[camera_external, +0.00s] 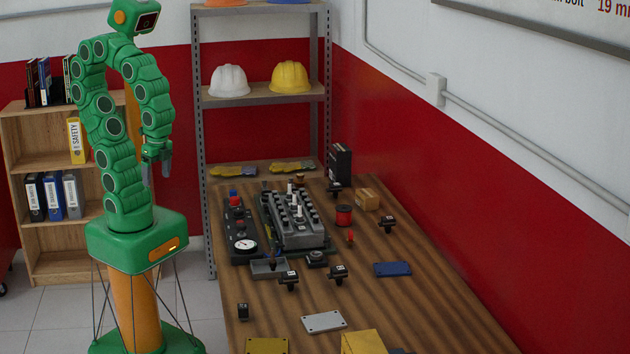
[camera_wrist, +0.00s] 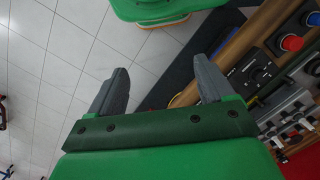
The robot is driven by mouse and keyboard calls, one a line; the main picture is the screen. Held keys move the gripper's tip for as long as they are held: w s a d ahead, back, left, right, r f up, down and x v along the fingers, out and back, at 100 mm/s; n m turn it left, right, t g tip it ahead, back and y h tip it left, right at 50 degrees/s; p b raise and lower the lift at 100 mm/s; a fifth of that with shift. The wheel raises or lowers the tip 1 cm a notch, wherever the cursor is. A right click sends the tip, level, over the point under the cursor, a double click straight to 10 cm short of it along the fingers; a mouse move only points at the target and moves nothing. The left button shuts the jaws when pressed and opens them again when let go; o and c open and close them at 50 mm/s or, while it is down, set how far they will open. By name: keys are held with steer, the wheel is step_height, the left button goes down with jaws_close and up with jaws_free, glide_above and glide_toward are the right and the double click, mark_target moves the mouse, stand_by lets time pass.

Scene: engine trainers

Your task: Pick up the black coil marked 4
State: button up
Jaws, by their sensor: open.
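Several small black coils with white marks stand on the wooden table. One is near the small tray (camera_external: 289,280), one is right of it (camera_external: 338,273), one is farther right (camera_external: 387,224), and one is at the back (camera_external: 334,190). Their numbers are too small to read, so I cannot tell which is marked 4. My gripper (camera_external: 156,172) is open and empty, hanging left of the table, well away from the coils. In the wrist view my gripper's two grey fingers (camera_wrist: 160,78) are spread apart over floor and table edge, with no coil clearly visible.
The engine block (camera_external: 296,222) and the gauge panel (camera_external: 241,226) fill the table's back left. A red spool (camera_external: 344,216), a cardboard box (camera_external: 367,199), a blue plate (camera_external: 392,269) and a white plate (camera_external: 324,322) lie around the coils. A metal shelf (camera_external: 262,98) stands behind.

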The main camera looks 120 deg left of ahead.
steer(key=w+d+r+n+h, duration=0.2)
steer(key=w+n+h, duration=0.1)
steer(key=w, duration=0.9)
steer(key=w+d+r+n+h, duration=0.2)
steer(key=w+n, duration=0.2)
steer(key=w, duration=0.8)
steer(key=w+a+n+t+h, duration=0.2)
steer(key=w+a+n, duration=0.15)
steer(key=w, duration=0.55)
steer(key=w+a+n+t+h, duration=0.1)
steer(key=w+a+n+t, duration=0.15)
steer(key=w+a, duration=0.45)
steer(key=n+t, duration=0.8)
steer(key=n, duration=0.8)
glide_above(387, 217)
steer(key=shift+y, duration=0.4)
step_height(387, 217, down, 16)
steer(key=shift+s+r, duration=0.15)
steer(key=shift+r, duration=0.05)
steer(key=shift+a+f, duration=0.15)
steer(key=shift+f, duration=2)
step_height(387, 217, down, 3)
steer(key=shift+f, duration=0.15)
steer(key=shift+r+x, duration=0.25)
steer(key=shift+x, duration=1.15)
steer(key=c, duration=1.3)
